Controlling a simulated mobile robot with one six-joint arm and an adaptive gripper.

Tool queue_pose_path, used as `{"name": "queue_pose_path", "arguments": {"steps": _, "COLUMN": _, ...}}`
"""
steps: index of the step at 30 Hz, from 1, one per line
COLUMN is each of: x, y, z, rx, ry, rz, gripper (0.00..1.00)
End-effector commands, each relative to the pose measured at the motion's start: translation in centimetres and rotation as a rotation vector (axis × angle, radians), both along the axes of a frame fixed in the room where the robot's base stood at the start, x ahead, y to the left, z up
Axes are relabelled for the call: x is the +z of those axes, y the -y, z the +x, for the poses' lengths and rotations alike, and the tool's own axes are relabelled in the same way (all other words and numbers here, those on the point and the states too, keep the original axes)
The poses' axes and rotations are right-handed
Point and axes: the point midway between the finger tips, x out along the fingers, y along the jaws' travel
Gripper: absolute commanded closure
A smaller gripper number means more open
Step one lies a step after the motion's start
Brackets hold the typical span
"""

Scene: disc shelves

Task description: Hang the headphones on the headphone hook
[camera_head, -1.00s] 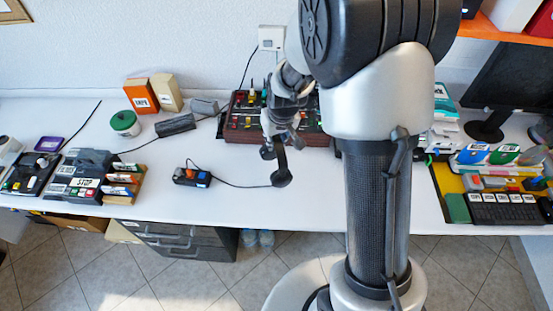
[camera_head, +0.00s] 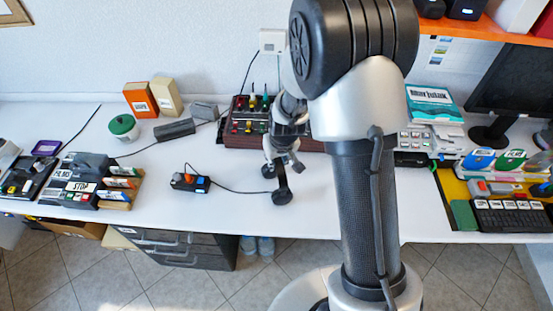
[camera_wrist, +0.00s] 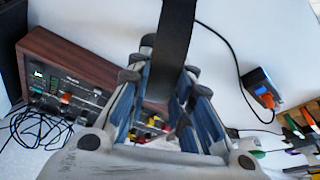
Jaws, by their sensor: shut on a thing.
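The headphones (camera_head: 282,197) are black and hang below my gripper (camera_head: 283,152) in the head view, in front of the wood-sided mixer. Their round ear cups show at the lower end. In the wrist view a wide dark band of the headphones (camera_wrist: 176,45) passes between the fingers of my gripper (camera_wrist: 168,85), which is shut on it. I cannot make out the headphone hook in either view.
The wood-sided mixer (camera_head: 236,142) stands at the back wall. A small power strip (camera_head: 190,182) with a cable lies left of the headphones. A monitor (camera_head: 515,80) and a keyboard (camera_head: 510,216) are at right. The white tabletop (camera_head: 240,215) is clear at the front.

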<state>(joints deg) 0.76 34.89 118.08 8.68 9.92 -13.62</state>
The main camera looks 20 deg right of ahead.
Motion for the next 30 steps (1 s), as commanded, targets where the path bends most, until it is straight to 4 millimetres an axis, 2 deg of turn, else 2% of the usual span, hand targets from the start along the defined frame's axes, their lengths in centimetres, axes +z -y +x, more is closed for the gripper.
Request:
{"name": "queue_pose_path", "arguments": {"steps": 2, "x": -0.1, "y": 0.0, "z": 0.0, "rx": 0.0, "ry": 0.0, "rz": 0.0, "gripper": 0.76}}
{"name": "queue_pose_path", "arguments": {"steps": 9, "x": -0.1, "y": 0.0, "z": 0.0, "rx": 0.0, "ry": 0.0, "rz": 0.0, "gripper": 0.6}}
{"name": "queue_pose_path", "arguments": {"steps": 20, "x": 0.2, "y": 0.0, "z": 0.0, "rx": 0.0, "ry": 0.0, "rz": 0.0, "gripper": 0.6}}
{"name": "queue_pose_path", "arguments": {"steps": 23, "x": 1.2, "y": 0.0, "z": -0.2, "rx": 0.0, "ry": 0.002, "rz": 0.0, "gripper": 0.6}}
{"name": "queue_pose_path", "arguments": {"steps": 30, "x": 6.2, "y": 0.1, "z": -1.6, "rx": 0.0, "ry": 0.003, "rz": 0.0, "gripper": 0.6}}
